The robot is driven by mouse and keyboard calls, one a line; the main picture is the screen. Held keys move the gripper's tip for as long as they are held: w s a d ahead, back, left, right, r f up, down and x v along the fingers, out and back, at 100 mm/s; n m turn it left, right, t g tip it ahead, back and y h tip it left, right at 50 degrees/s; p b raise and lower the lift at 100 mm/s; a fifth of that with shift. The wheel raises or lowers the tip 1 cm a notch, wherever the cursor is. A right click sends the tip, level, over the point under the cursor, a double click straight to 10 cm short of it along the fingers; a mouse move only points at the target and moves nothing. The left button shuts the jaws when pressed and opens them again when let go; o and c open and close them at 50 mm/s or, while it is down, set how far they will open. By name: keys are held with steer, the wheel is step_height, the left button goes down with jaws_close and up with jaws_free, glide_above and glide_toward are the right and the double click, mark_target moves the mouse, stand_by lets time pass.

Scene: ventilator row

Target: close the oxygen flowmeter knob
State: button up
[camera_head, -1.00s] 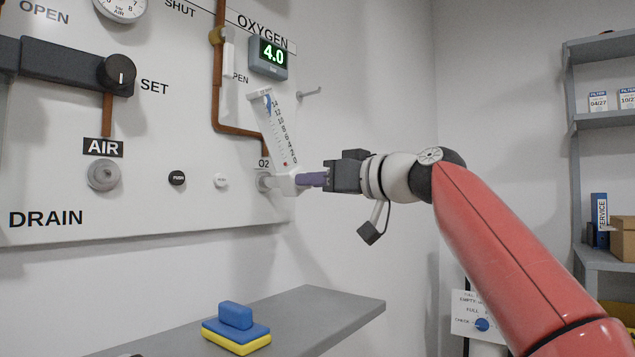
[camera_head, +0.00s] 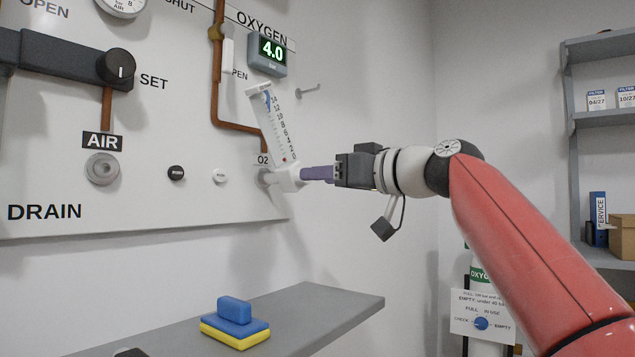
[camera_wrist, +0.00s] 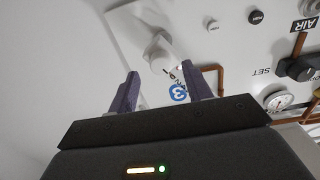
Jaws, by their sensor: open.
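The oxygen flowmeter (camera_head: 275,122) is a white tilted tube with a printed scale, fixed to the panel's right part. Its white lower body (camera_head: 285,179) sits by the O2 label; I cannot clearly make out the knob there. The display (camera_head: 268,53) above reads 4.0. My gripper (camera_head: 303,174) has purple fingers close to the right of this lower body; I cannot tell whether they touch it. In the wrist view my gripper (camera_wrist: 168,82) is open, and a white rounded flowmeter part (camera_wrist: 160,53) shows beyond the gap between the fingers.
A gas cylinder with a sign (camera_head: 483,312) stands behind my arm.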

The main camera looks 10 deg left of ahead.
steer(key=shift+v, duration=2.75)
steer(key=shift+a+f, duration=0.1)
